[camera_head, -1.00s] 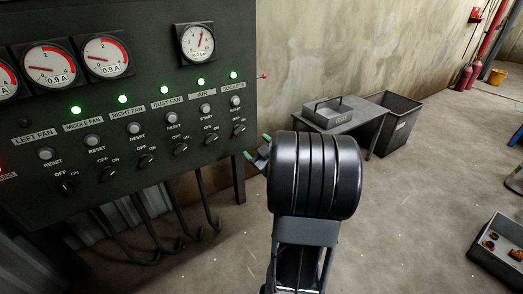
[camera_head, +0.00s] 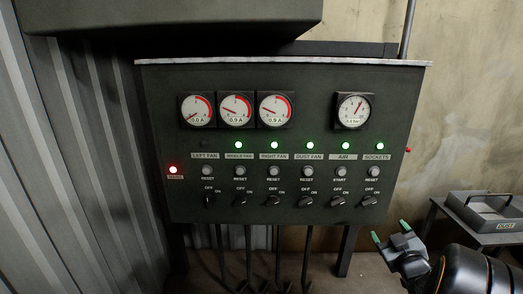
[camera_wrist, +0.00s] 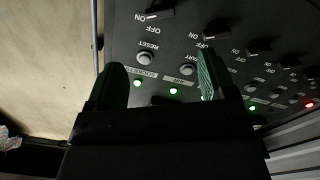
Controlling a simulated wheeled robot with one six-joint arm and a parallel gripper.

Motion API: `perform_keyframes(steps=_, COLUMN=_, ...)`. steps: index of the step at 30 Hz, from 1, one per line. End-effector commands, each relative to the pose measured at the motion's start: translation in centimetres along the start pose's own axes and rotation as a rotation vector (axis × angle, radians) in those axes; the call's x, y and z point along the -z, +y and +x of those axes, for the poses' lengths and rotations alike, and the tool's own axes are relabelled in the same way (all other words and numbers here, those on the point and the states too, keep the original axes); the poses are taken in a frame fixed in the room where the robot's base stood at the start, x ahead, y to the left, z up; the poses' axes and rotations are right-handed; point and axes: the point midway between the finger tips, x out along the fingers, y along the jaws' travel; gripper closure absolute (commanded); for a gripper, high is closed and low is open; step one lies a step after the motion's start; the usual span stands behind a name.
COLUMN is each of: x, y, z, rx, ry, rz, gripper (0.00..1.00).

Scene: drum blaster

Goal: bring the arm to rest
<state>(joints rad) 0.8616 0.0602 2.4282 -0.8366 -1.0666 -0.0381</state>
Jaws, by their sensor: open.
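My gripper (camera_head: 389,237) is at the lower right of the head view, with its two green-tipped fingers apart and nothing between them. It stands in front of and below the right end of the dark control panel (camera_head: 240,130). In the wrist view, my gripper (camera_wrist: 160,85) is open, its fingers spread before the panel face (camera_wrist: 220,60), which looks upside down there. The sockets and air labels, buttons and green lamps show between and near the fingers. I cannot tell the gap between fingertips and panel, but no touch is visible.
A grey table (camera_head: 434,217) with a dust tray (camera_head: 487,212) stands at the right, beside my arm. A corrugated metal wall (camera_head: 70,150) is at the left. The left fan lamp (camera_head: 205,144) is dark; the other fan, air and sockets lamps are green. A red lamp (camera_head: 173,170) glows.

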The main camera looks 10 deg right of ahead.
Motion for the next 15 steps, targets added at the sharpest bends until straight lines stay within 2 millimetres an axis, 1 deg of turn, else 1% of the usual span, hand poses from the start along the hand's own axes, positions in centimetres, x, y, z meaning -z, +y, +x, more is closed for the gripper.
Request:
perform_keyframes(steps=1, x=1.5, y=0.3, z=0.3, rx=-0.001, ry=-0.021, rz=-0.002, gripper=0.23)
perform_keyframes(steps=5, x=4.9, y=0.3, z=1.0, rx=-0.009, ry=-0.149, rz=0.014, gripper=0.23)
perform_keyframes(steps=6, x=6.2, y=0.2, z=1.1, rx=-0.01, ry=-0.199, rz=0.025, gripper=0.23)
perform_keyframes(steps=8, x=8.1, y=-0.2, z=1.0, rx=-0.009, ry=-0.281, rz=0.047, gripper=0.23)
perform_keyframes(steps=9, x=9.4, y=-0.5, z=0.8, rx=-0.006, ry=-0.337, rz=0.066, gripper=0.23)
perform_keyframes(steps=11, x=11.2, y=-1.2, z=0.2, rx=0.005, ry=-0.421, rz=0.097, gripper=0.23)
perform_keyframes(steps=12, x=12.4, y=-1.8, z=-0.4, rx=0.016, ry=-0.477, rz=0.121, gripper=0.23)
perform_keyframes(steps=14, x=14.2, y=-2.8, z=-1.5, rx=0.041, ry=-0.562, rz=0.156, gripper=0.23)
perform_keyframes(steps=15, x=15.4, y=-3.5, z=-2.3, rx=0.065, ry=-0.617, rz=0.179, gripper=0.23)
